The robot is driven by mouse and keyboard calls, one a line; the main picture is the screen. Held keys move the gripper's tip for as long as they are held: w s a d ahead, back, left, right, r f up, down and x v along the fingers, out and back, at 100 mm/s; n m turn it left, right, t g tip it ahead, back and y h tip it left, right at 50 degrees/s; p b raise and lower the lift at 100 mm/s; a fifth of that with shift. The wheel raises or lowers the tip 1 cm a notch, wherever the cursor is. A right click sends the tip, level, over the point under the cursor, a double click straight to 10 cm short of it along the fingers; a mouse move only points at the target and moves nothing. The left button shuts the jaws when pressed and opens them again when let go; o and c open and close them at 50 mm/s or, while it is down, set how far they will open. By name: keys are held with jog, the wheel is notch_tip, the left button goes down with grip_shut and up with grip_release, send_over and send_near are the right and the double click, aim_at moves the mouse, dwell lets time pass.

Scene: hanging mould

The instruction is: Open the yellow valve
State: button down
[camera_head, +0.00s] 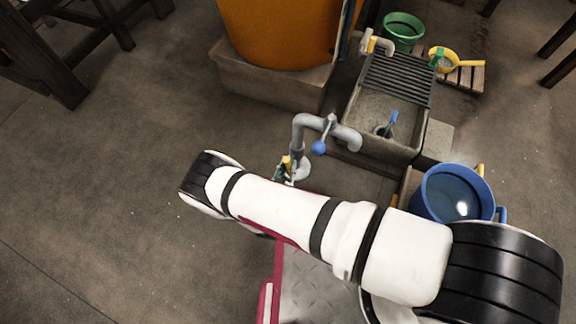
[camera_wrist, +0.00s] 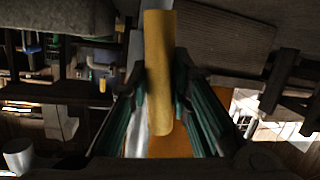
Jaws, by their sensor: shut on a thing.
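The yellow valve handle (camera_wrist: 158,75) stands upright in the middle of the wrist view, between the two fingers of my gripper (camera_wrist: 160,88). The fingers are dark with green sides and are shut on the handle. In the head view a small patch of the yellow handle (camera_head: 287,162) shows beside the base of the grey pipe. My gripper (camera_head: 285,172) is there too, mostly hidden behind my white arm. The part of the valve that the handle turns on cannot be made out.
The grey curved pipe (camera_head: 303,124) carries a blue knob (camera_head: 318,148) and reaches over a stone sink (camera_head: 411,152). A blue bucket (camera_head: 452,195) stands at right. A large orange tank (camera_head: 283,35) stands on a block behind. The floor (camera_head: 120,180) at left is clear.

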jog(key=shift+m+y, duration=0.3)
jog(key=shift+m, duration=0.4)
jog(key=c, duration=1.4)
grip_release()
jog(key=shift+c, duration=0.2)
jog(key=shift+s, duration=0.1)
jog(key=v, duration=0.7)
jog(key=shift+s, duration=0.25)
jog(key=shift+w+a, duration=0.1)
